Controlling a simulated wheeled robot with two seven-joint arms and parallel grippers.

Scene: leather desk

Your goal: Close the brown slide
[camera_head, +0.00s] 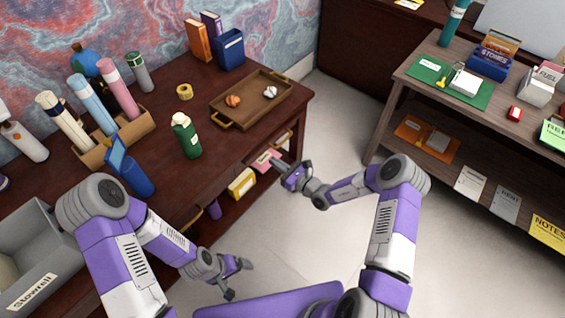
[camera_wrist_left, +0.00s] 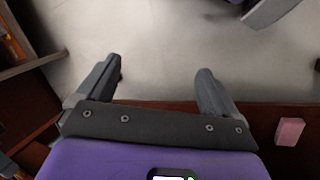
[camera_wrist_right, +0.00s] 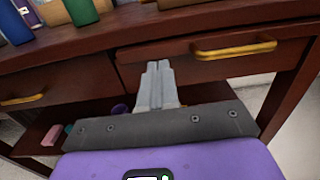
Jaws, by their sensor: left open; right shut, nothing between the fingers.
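The brown desk has two brown sliding drawers in the right wrist view. The right drawer (camera_wrist_right: 205,68) has a yellow handle (camera_wrist_right: 235,46), and the left drawer (camera_wrist_right: 60,82) has a similar handle (camera_wrist_right: 22,98). How far either stands out is unclear. My right gripper (camera_head: 278,164) is shut and empty at the desk's front. In its wrist view, its fingertips (camera_wrist_right: 158,66) point toward the left end of the right drawer; contact is unclear. My left gripper (camera_head: 238,279) is open and empty, low over the floor, away from the drawers. Its fingers also show in its wrist view (camera_wrist_left: 159,68).
The desktop holds a wooden tray (camera_head: 222,104), a green bottle (camera_head: 186,137) and several cylinders in a box. A yellow box (camera_head: 241,183) sits below the desktop. A shelf unit (camera_head: 400,98) stands at right. The floor (camera_head: 335,140) between is clear.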

